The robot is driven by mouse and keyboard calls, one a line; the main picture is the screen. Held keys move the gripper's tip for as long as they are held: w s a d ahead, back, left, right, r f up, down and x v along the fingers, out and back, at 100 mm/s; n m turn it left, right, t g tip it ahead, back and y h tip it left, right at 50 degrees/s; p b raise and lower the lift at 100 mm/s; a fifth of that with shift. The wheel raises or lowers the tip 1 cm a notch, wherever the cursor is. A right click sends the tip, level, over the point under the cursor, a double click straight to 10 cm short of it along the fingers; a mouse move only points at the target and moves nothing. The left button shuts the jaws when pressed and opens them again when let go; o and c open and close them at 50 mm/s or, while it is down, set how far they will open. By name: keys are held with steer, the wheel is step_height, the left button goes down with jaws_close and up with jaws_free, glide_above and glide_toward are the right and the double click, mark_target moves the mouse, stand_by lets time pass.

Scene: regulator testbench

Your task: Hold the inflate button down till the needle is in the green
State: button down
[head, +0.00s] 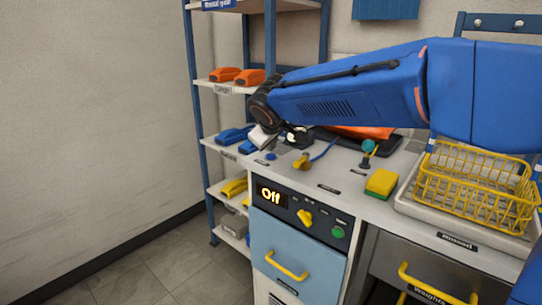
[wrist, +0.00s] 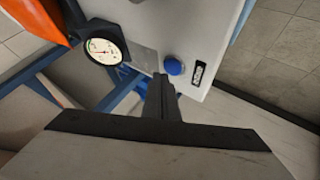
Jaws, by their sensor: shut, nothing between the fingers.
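The blue inflate button (wrist: 173,67) is on the pale bench top beside a small dark label. It also shows in the head view (head: 270,156), just below the gripper. The round white gauge (wrist: 103,48) is at the upper left of the wrist view. Its face has small coloured marks, but the needle's exact reading is too small to tell. My gripper (wrist: 161,82) is shut and empty, with its tips close beside the button in the picture. The button's top is uncovered and I see no contact. In the head view my gripper (head: 262,138) is over the bench's left end.
A sponge (head: 381,183) and yellow wire basket (head: 475,185) stand farther right. A shelf rack (head: 195,90) with orange and blue tools is behind. The front panel display (head: 271,196) reads Off.

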mark_target(271, 156)
steer(key=shift+r, duration=0.2)
steer(key=shift+r, duration=2.5)
